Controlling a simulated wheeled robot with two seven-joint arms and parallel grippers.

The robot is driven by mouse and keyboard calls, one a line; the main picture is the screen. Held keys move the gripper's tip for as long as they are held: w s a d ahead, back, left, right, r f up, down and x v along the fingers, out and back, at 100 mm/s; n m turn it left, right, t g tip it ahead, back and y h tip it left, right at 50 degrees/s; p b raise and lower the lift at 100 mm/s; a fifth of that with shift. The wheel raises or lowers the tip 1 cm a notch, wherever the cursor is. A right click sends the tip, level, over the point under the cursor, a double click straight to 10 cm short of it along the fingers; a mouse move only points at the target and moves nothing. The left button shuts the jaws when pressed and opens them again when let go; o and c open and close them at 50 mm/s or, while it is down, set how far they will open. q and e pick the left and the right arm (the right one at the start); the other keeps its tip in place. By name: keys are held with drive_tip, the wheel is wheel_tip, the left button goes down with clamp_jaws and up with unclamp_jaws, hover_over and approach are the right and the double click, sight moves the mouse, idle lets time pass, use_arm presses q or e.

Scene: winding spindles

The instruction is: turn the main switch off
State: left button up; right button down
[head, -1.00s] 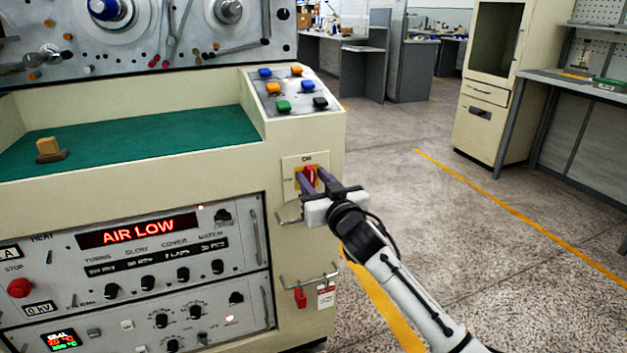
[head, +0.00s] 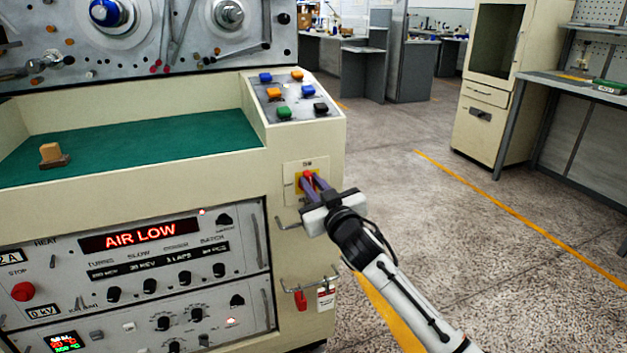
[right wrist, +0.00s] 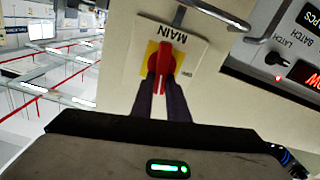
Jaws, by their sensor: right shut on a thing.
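The main switch is a red rotary handle (right wrist: 164,62) on a yellow square with a pale plate marked MAIN (right wrist: 200,48), which appears upside down in the right wrist view. In the head view the red handle (head: 308,175) sits on the cabinet's front right, below the button panel, and is mostly hidden by my fingers. My right gripper (head: 311,184) is shut on the handle, with one dark finger on each side of it; the fingers also show in the right wrist view (right wrist: 164,88). My left gripper is not in view.
A metal bar handle (head: 288,222) sticks out just below the switch. A lower bar (head: 310,284) carries a red tag. A sloped panel of coloured buttons (head: 290,95) lies above. The floor to the right is clear.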

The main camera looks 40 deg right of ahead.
drive_tip(key=n+p, duration=0.1)
drive_tip(key=n, duration=0.1)
drive_tip(key=n+p, duration=0.1)
drive_tip(key=n, duration=0.2)
drive_tip(key=a+n+p, duration=0.1)
drive_tip(key=n, duration=0.2)
drive_tip(key=shift+w+f+p, duration=0.15)
drive_tip(key=shift+f+p, duration=0.15)
drive_tip(key=shift+f, duration=0.05)
drive_tip(key=n, duration=0.3)
drive_tip(key=shift+a+f+n+p, duration=0.25)
drive_tip(key=shift+f+n+p, duration=0.05)
drive_tip(key=shift+n+p, duration=0.1)
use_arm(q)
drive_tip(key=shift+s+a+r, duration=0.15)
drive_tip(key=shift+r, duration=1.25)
use_arm(e)
drive_tip(key=shift+f+n, duration=0.15)
drive_tip(key=shift+n, duration=0.85)
drive_tip(key=shift+f+n, duration=0.15)
drive_tip(key=shift+n, duration=0.85)
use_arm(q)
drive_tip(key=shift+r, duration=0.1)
use_arm(e)
drive_tip(key=c, duration=1.7)
unclamp_jaws()
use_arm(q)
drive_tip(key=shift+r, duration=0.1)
